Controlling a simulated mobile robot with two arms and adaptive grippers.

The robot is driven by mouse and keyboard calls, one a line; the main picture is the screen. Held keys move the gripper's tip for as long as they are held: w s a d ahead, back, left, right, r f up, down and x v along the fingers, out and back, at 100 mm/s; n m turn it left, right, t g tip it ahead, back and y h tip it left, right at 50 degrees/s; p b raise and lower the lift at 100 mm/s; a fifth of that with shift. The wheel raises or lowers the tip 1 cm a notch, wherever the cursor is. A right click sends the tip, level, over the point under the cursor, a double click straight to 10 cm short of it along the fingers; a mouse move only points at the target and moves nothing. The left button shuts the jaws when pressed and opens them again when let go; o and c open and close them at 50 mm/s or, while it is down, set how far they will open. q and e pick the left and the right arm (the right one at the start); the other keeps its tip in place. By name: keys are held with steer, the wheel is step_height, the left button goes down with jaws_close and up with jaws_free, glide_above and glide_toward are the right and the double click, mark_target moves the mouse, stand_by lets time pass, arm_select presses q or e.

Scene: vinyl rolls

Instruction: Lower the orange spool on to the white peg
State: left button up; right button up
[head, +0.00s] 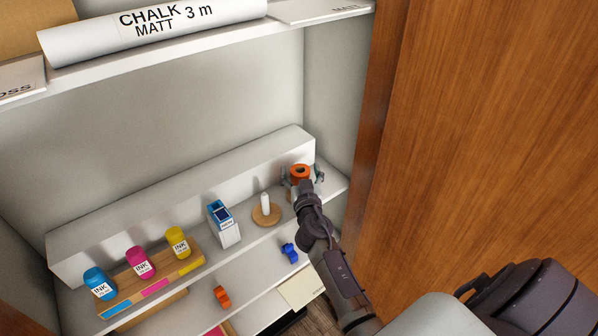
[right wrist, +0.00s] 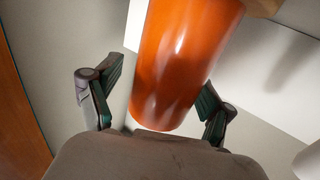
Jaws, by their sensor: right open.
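The orange spool (head: 300,171) is upright near the right end of the shelf, with a dark hole in its top. My right gripper (head: 303,177) is at the spool, one finger on each side. In the right wrist view the orange spool (right wrist: 182,65) is between the spread fingers (right wrist: 158,105), and a gap shows beside the left finger. What bears the spool is mostly hidden by my arm. The white peg (head: 265,201) stands upright and bare on a round wooden base (head: 273,218), left of the spool. My left gripper is not in view.
A blue-and-white box (head: 224,224) stands left of the peg. Ink bottles in yellow (head: 178,243), magenta (head: 140,263) and blue (head: 98,284) stand further left. A white raised block (head: 180,205) runs behind. A wooden panel (head: 480,120) is close on the right.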

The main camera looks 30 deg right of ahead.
steer(key=shift+s+a+r, duration=0.2)
steer(key=shift+r, duration=0.1)
steer(key=shift+s+a+r, duration=0.15)
steer(key=shift+s, duration=0.1)
steer(key=c, duration=0.5)
steer(key=shift+w, duration=0.15)
steer(key=c, duration=0.8)
step_height(320, 180, up, 9)
steer(key=p, duration=0.3)
steer(key=shift+r, duration=0.45)
steer(key=o, duration=0.7)
jaws_close()
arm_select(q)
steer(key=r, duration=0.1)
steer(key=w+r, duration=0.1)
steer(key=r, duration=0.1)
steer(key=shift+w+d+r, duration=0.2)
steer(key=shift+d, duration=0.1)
